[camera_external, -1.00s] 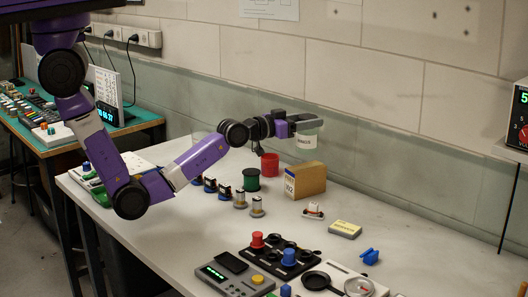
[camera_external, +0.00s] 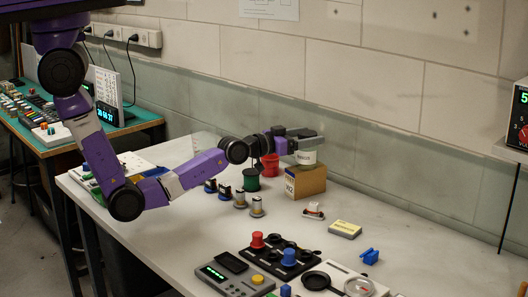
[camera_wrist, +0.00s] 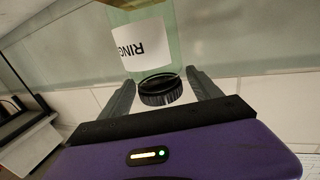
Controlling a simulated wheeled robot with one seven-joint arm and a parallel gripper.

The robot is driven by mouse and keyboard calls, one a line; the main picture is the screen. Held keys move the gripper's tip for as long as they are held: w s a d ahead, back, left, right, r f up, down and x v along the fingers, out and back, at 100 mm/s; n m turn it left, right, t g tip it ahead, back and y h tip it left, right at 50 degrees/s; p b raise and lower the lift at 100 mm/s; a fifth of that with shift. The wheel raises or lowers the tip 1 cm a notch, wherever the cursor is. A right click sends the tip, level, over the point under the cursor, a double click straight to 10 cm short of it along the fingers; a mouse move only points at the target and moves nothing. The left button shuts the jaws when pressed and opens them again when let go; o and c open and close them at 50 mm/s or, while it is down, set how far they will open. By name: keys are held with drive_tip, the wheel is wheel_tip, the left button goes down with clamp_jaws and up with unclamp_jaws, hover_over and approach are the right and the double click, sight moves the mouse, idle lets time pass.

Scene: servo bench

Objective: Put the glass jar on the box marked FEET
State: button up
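The glass jar (camera_external: 306,157) has clear greenish glass, a white label and a black lid. In the wrist view the jar (camera_wrist: 155,45) has its ribbed lid between the two fingers of my gripper (camera_wrist: 163,82).
A red cup (camera_external: 270,165) and a green spool (camera_external: 251,181) stand left of the box. A yellow-topped block (camera_external: 345,229) and a blue clip (camera_external: 370,256) lie in front and right. The bench (camera_external: 410,245) is clear to the right, and the wall is close behind.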

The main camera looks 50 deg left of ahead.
drive_tip(key=shift+r, duration=0.2)
drive_tip(key=shift+s+f, duration=0.1)
drive_tip(key=shift+s, duration=0.2)
drive_tip(key=b+v, duration=0.1)
drive_tip(key=v, duration=1)
drive_tip(key=shift+s, duration=0.15)
